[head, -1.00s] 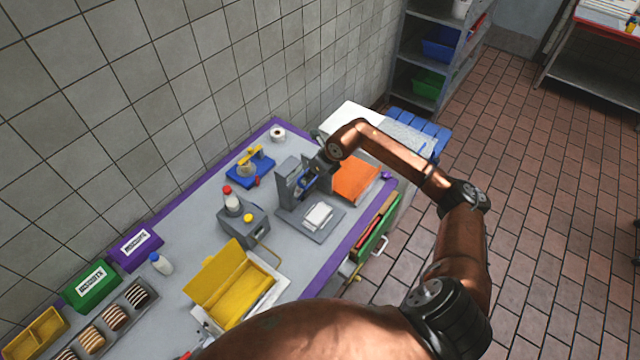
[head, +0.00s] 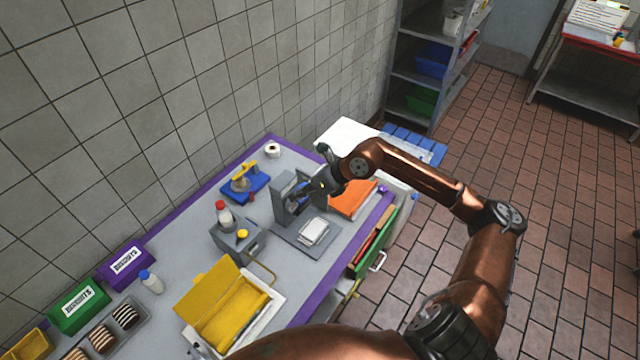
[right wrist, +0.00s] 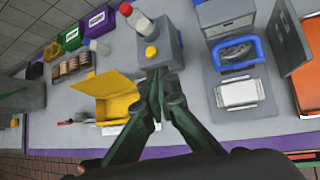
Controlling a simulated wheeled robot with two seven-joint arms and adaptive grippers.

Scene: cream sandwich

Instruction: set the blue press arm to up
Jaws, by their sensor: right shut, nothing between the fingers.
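The grey press (head: 285,192) stands on the bench, with a white block (head: 313,232) on its base plate. In the right wrist view the blue press arm (right wrist: 259,47) is a U-shaped loop in front of the press upright; its exact tilt is hard to tell. In the head view my gripper mostly hides it. My right gripper (head: 318,186) is beside the press upright in the head view. In the right wrist view its fingers (right wrist: 158,80) are together and empty, left of the blue arm and apart from it. My left gripper does not show.
A grey box with a yellow knob (head: 242,234) and a red-capped bottle (head: 224,213) stand left of the press. A yellow open case (head: 225,300) lies nearer. An orange sheet (head: 352,200) lies right of the press. A blue stand (head: 245,188) is behind.

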